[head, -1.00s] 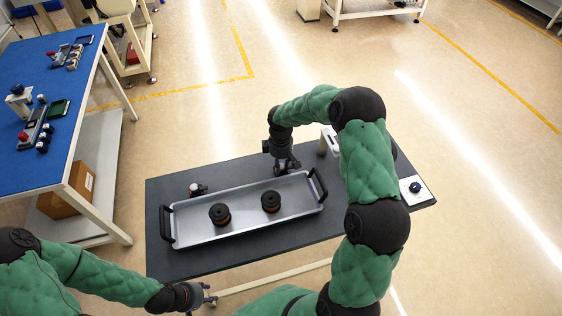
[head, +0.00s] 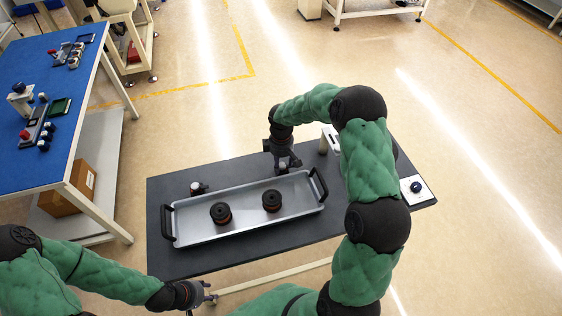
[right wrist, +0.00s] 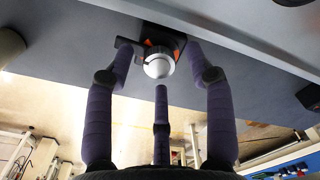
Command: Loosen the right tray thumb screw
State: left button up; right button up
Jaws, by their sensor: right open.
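The right tray thumb screw shows in the right wrist view as a round silver knob (right wrist: 158,64) on a dark mount with orange parts. In the head view it is hidden by my right gripper (head: 286,164), at the far edge of the tray (head: 240,225). In the right wrist view, the open fingers of my right gripper (right wrist: 160,68) stand around the knob, with visible gaps to either side. My left gripper (head: 211,296) is empty near the table's front edge, too small to tell open or shut.
The silver tray holds two dark round parts (head: 221,213) and has black end handles. Another small knobbed clamp (head: 197,188) stands behind the tray at left. A white plate with a dark knob (head: 416,187) is on the black table (head: 175,262) at right. A blue workbench (head: 35,170) stands at left.

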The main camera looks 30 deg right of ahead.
aim_at(281, 164)
notch_tip(281, 164, up, 12)
dwell(0.5)
dwell(0.4)
